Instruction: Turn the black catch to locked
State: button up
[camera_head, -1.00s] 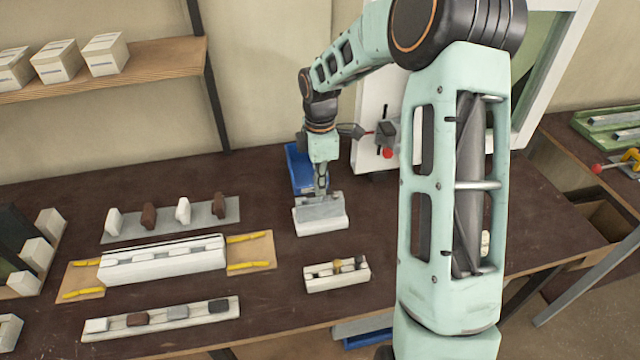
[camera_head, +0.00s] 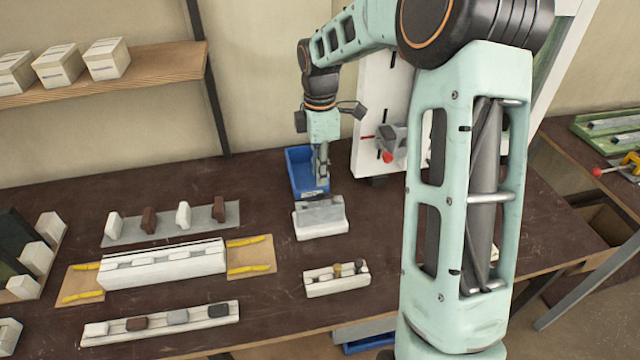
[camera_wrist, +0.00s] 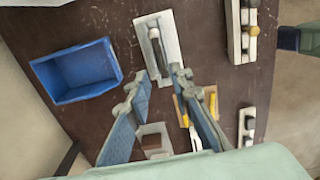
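A white clamp block (camera_head: 320,222) with a grey top stands on the brown bench below my gripper (camera_head: 321,172). In the wrist view the block (camera_wrist: 172,24) carries a long dark piece (camera_wrist: 161,58) with a pale rounded end, which looks like the black catch. I cannot read a locked or unlocked mark on it. My gripper (camera_wrist: 160,76) is open; its two fingers are apart with nothing between them. The fingertips appear above and behind the block, apart from it. In the head view the catch is too small to make out.
A blue bin (camera_head: 302,170) stands just behind my gripper. A small white block with knobs (camera_head: 337,280) lies in front. A long white rail (camera_head: 162,264) and a strip of coloured pieces (camera_head: 160,328) lie to the left. A white upright panel (camera_head: 368,125) stands to the right.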

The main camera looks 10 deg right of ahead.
notch_tip(320, 180, up, 6)
jog(key=shift+f, duration=0.1)
dwell(0.4)
